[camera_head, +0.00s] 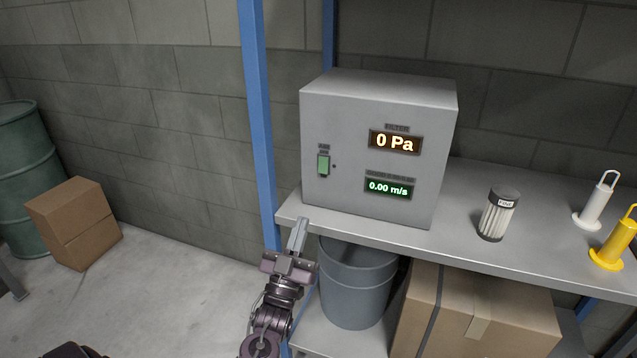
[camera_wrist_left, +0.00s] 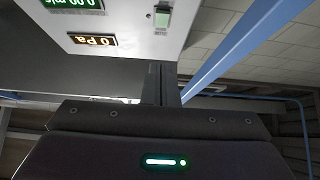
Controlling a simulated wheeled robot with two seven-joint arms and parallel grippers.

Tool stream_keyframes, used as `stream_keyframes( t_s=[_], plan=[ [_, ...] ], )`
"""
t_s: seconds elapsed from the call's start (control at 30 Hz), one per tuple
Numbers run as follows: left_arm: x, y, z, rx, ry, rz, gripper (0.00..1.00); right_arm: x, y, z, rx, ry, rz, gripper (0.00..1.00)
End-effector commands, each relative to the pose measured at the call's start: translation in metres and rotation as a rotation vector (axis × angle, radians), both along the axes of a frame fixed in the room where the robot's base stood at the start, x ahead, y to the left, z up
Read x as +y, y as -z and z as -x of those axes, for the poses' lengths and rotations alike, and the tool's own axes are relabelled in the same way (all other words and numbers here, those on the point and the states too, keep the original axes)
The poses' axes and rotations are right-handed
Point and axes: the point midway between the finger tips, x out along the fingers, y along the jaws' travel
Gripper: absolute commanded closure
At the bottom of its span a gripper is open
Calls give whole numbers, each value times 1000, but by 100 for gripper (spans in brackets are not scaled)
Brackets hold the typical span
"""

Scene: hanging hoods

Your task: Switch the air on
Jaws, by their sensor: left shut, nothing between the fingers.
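A grey control box (camera_head: 350,190) stands on the shelf. Its front has a green rocker switch (camera_head: 323,165) at the left, an orange FILTER display (camera_head: 395,142) reading 0 Pa and a green display (camera_head: 388,187) reading 0.00 m/s. My left gripper (camera_head: 299,224) is shut and empty, in front of the shelf's left front edge, below and left of the switch and apart from it. In the left wrist view the switch (camera_wrist_left: 162,16) and both displays show upside down beyond the shut fingers (camera_wrist_left: 160,84). My right gripper is not in view.
The shelf (camera_head: 450,235) also holds a filter cartridge (camera_head: 497,215), a white handled piece (camera_head: 596,203) and a yellow one (camera_head: 616,240). A blue post (camera_head: 256,110) rises left of the box. A grey bin (camera_head: 355,285) and a carton (camera_head: 480,310) sit below.

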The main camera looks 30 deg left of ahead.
Motion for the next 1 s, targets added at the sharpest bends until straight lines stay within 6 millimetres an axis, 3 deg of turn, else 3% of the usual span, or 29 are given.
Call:
stream_keyframes(
  t_s=[0.43,0.7,1.0],
  plan=[
    [17,-61,-71,-2,-1,-1,100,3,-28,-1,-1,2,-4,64],
    [24,-52,-102,1,0,0,100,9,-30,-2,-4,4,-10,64],
    [26,-50,-107,2,1,0,100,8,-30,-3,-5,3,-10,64]
  ],
)
